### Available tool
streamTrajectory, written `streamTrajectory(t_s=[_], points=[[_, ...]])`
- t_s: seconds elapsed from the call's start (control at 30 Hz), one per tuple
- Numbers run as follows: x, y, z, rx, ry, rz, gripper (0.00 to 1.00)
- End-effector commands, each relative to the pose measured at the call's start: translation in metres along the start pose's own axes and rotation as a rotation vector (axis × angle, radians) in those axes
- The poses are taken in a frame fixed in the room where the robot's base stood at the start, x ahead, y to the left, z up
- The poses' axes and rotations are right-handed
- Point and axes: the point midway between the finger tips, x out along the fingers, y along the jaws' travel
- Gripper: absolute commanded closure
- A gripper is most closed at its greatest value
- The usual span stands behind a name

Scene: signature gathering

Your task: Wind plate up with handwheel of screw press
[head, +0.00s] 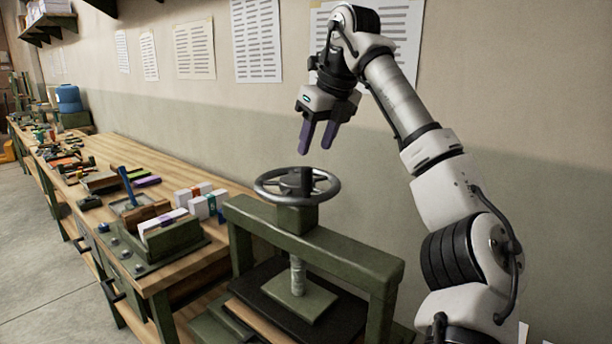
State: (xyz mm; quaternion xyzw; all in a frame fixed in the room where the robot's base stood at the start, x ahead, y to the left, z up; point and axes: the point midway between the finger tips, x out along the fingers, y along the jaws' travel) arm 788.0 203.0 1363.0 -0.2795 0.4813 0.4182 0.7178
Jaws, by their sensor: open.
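The screw press has a green frame (335,248) and stands in the lower middle of the head view. Its grey metal handwheel (268,193) lies flat on top, with a dark upright post showing at its middle. A pale threaded screw (298,274) runs down to a small green plate (300,298). That plate is above a dark board in the press; whether they touch I cannot tell. My gripper (318,134) points down with its purple fingers apart. It is empty, above and slightly right of the handwheel, and not touching it.
A long wooden workbench (215,172) runs left along the wall. It bears paper stacks (195,198), a green fixture (168,240) and many small tools. Printed sheets (256,40) hang on the wall behind. The air around the handwheel looks clear.

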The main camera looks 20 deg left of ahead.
Motion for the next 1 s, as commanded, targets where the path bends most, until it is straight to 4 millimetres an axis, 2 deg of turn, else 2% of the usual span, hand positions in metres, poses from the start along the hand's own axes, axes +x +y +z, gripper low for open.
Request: streamTrajectory(t_s=[0.03,0.2,0.43,0.6,0.87,0.9,1.0], points=[[0.013,0.0,0.0,-0.001,0.0,0.004,0.56],[0.047,0.001,0.001,-0.001,-0.001,0.005,0.56],[0.081,0.001,0.001,-0.001,-0.002,0.003,0.56],[0.092,0.001,0.001,0.0,-0.003,0.002,0.56],[0.094,0.001,0.001,-0.001,-0.004,0.001,0.56],[0.094,0.001,0.001,-0.001,-0.004,0.001,0.57],[0.094,0.001,0.001,-0.001,-0.003,0.001,0.7]])
